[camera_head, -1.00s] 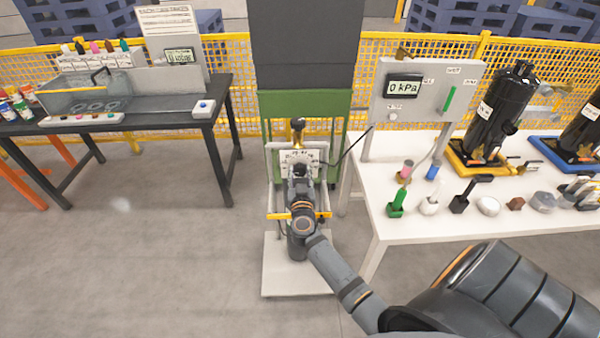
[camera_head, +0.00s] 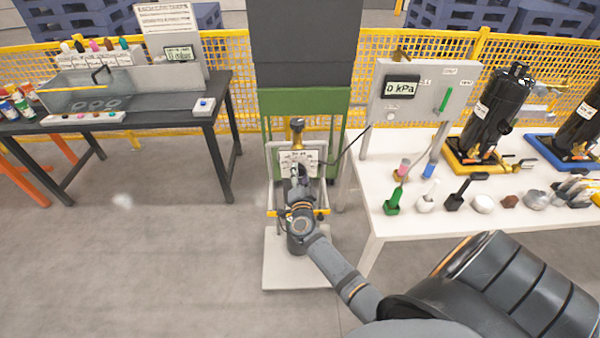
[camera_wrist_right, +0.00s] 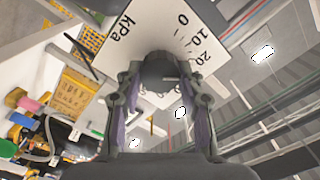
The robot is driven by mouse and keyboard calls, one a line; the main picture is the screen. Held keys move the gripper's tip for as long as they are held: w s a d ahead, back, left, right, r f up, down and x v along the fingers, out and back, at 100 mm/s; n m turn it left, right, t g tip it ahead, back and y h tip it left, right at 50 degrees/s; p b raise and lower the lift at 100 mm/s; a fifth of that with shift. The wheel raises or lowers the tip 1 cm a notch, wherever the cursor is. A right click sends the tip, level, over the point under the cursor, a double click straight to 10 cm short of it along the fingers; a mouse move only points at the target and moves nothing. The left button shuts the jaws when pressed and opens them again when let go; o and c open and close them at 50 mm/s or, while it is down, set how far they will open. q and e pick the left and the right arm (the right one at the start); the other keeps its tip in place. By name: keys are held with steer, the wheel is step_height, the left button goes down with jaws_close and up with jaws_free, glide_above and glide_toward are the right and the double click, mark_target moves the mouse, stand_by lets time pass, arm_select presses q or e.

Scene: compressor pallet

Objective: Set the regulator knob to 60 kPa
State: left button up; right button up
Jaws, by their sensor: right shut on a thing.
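The regulator's white dial plate (camera_head: 285,158) faces me on a stand in the middle of the head view. In the right wrist view the dial plate (camera_wrist_right: 150,32) shows "kPa" and the marks 0, 10 and 20; its other marks are hidden. The dark round regulator knob (camera_wrist_right: 160,70) sits between the fingers of my right gripper (camera_wrist_right: 160,82), which is shut on it. In the head view my right gripper (camera_head: 299,186) is at the plate and mostly covers the knob. The pressure display (camera_head: 402,88) reads 0 kPa. My left gripper is not in view.
A white table (camera_head: 400,228) on the right holds small tools and parts, with black cylinders (camera_head: 492,112) behind them. A dark table (camera_head: 150,122) with a clear tank stands on the left.

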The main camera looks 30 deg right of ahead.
steer(key=m, duration=0.5)
steer(key=shift+f+m, duration=0.15)
steer(key=shift+m, duration=0.15)
steer(key=m+b, duration=0.1)
steer(key=m, duration=0.4)
steer(key=shift+f+b, duration=0.15)
steer(key=shift+b, duration=0.2)
steer(key=m+b, duration=0.2)
steer(key=m, duration=0.4)
steer(key=shift+f+m, duration=0.15)
steer(key=shift+m, duration=0.25)
steer(key=m+b, duration=0.2)
steer(key=m, duration=0.3)
steer(key=shift+b, duration=0.4)
steer(key=shift+m, duration=0.4)
steer(key=o, duration=1.2)
steer(key=shift+a, duration=0.1)
